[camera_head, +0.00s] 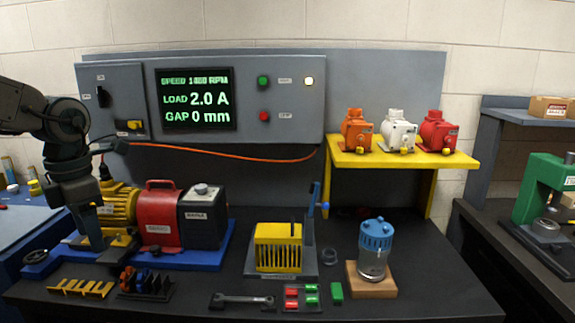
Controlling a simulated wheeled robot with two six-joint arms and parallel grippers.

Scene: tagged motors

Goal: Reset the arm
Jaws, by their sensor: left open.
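My left arm comes in from the left edge and bends down, with the left gripper (100,243) low in front of the yellow motor (122,203). The gripper is open, and I see nothing held in it. It overlaps the motor and the blue base (195,258) in the picture, and I cannot tell whether it touches them. A red guarded unit (160,228) and a dark grey box (203,218) stand on the same base. The arm hides part of the yellow motor. My right gripper is not in view.
A grey panel with a lit display (196,99) stands behind. Orange (357,131), white (397,131) and red (437,132) motors sit on a yellow shelf (385,158). A yellow slotted block (278,247), a blue-lidded jar (374,250) and a wrench (243,300) occupy the bench.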

